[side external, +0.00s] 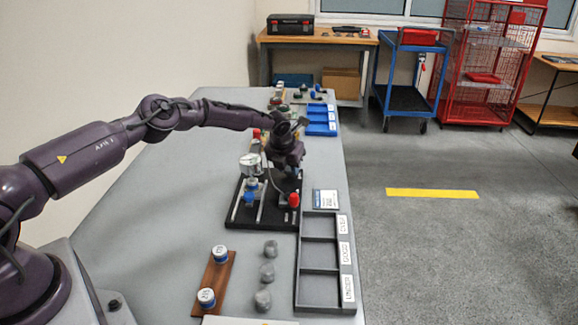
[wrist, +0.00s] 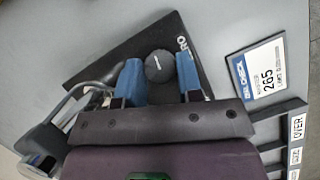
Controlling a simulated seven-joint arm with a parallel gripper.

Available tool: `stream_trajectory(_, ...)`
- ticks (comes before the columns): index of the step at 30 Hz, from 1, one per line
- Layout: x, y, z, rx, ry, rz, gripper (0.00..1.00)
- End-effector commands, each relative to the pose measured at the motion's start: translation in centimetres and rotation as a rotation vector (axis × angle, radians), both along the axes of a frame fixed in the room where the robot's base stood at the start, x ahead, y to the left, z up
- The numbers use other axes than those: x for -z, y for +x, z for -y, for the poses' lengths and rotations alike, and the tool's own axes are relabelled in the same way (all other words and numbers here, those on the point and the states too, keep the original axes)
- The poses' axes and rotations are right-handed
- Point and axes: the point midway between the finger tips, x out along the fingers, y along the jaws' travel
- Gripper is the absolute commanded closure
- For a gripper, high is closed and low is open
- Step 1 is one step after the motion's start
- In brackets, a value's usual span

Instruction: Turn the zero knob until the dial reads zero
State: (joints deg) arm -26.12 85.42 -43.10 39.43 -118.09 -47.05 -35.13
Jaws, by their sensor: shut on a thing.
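The zero knob (wrist: 159,66) is a dark round knob with a white mark. In the wrist view it lies between the two blue fingertips of my gripper (wrist: 158,76), which is shut on it. White lettering, partly covered, is on the black base (wrist: 110,62) beside it. In the side view my gripper (side external: 288,180) points down over the right part of the black base (side external: 240,215) and hides the knob. A pale round gauge (side external: 251,163) stands left of my gripper; I cannot read its dial.
A red knob (side external: 293,199) and a blue part (side external: 250,186) are close to my gripper. A card (side external: 325,198) lies to the right.

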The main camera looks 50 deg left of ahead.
Motion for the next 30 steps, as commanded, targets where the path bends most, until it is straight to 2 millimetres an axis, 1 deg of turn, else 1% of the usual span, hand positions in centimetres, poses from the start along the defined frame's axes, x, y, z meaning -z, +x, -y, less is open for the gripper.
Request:
stream_trajectory(3,0.06,-0.11,-0.12,0.091,-0.003,-0.002,0.90)
stream_trajectory(6,0.07,-0.10,-0.06,0.142,-0.003,-0.002,0.90)
stream_trajectory(16,0.04,-0.08,-0.04,0.162,-0.001,-0.002,0.90)
stream_trajectory(17,0.04,-0.09,-0.03,0.162,-0.001,-0.002,0.62)
stream_trajectory(18,0.04,-0.09,-0.03,0.162,-0.001,-0.002,0.53)
stream_trajectory(20,0.04,-0.08,-0.04,0.161,-0.001,-0.002,0.41)
stream_trajectory(30,-0.29,-0.10,-0.08,0.161,0.001,0.001,0.41)
